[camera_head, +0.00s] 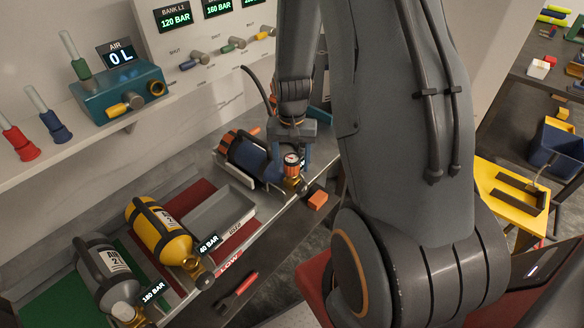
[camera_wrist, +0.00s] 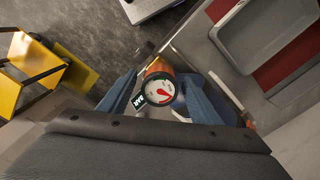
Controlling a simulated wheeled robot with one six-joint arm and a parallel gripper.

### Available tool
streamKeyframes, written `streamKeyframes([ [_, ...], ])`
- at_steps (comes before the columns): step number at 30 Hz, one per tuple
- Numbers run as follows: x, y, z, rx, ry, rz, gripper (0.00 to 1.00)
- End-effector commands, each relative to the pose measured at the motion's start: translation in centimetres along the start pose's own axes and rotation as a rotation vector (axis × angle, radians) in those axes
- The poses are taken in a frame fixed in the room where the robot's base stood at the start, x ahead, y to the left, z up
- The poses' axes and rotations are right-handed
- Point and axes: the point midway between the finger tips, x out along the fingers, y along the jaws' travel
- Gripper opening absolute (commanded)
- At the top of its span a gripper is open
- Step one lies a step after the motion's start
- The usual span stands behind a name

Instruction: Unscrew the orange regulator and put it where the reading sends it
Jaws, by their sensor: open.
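The orange regulator (camera_head: 292,161) has a round white gauge with a red needle and a brass lower part. It sits at the front end of a dark blue cylinder (camera_head: 248,155) lying on the bench. My gripper (camera_head: 291,168) is open over it, with one blue-grey finger on each side. In the wrist view the regulator's gauge (camera_wrist: 159,93) lies between the spread fingers, with a small dark tag beside it. I cannot tell whether the fingers touch it. The gauge's reading is too small to make out.
A grey tray (camera_head: 203,224) lies on a red mat beside a LOW label. An orange block (camera_head: 317,199) and a red tool (camera_head: 238,291) are near the front.

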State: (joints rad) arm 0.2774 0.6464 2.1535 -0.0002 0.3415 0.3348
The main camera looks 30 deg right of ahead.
Motion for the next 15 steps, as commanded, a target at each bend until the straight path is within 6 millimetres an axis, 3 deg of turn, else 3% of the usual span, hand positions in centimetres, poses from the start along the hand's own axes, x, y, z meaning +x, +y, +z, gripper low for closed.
streamKeyframes([
  [5, 0.00, 0.01, 0.00, 0.102, 0.000, 0.000, 0.58],
  [15, 0.01, 0.02, 0.00, 0.534, 0.000, 0.000, 0.58],
])
